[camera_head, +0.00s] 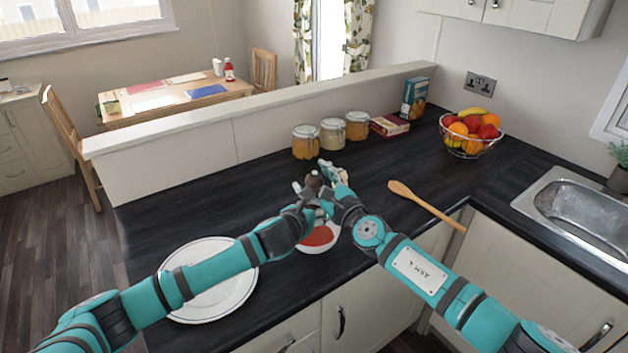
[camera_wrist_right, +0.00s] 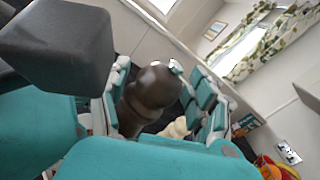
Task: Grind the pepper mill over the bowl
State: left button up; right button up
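A dark brown pepper mill (camera_head: 314,181) stands between my two grippers, just behind the bowl in the head view; its lower part is hidden. The white bowl (camera_head: 318,240) holds something red, and my arms cover part of it. In the right wrist view the mill (camera_wrist_right: 150,95) is between the fingers of my right gripper (camera_wrist_right: 165,95). One finger is close against it and a gap shows beside the other, so the gripper looks open around it. My left gripper (camera_head: 305,192) is at the mill from the left; its fingers are mostly hidden.
A white plate (camera_head: 215,302) lies under my left arm. A wooden spoon (camera_head: 425,205) lies to the right. Several jars (camera_head: 333,134), boxes (camera_head: 390,125) and a fruit basket (camera_head: 470,135) stand along the back. The sink (camera_head: 580,215) is at the right.

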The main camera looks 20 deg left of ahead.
notch_tip(320, 180, up, 10)
jog(key=shift+f, duration=0.1)
dwell(0.7)
jog(key=shift+d+f, duration=0.15)
jog(key=shift+f, duration=0.15)
jog(key=s+d+f+n+g+y, duration=0.3)
jog(key=d+f+n+g+y, duration=0.15)
jog(key=d+f+g, duration=0.4)
jog(key=shift+n+t+h, duration=0.35)
jog(key=shift+t, duration=0.5)
jog(key=x, duration=0.9)
jog(key=shift+w+f, duration=0.1)
jog(key=shift+f, duration=0.3)
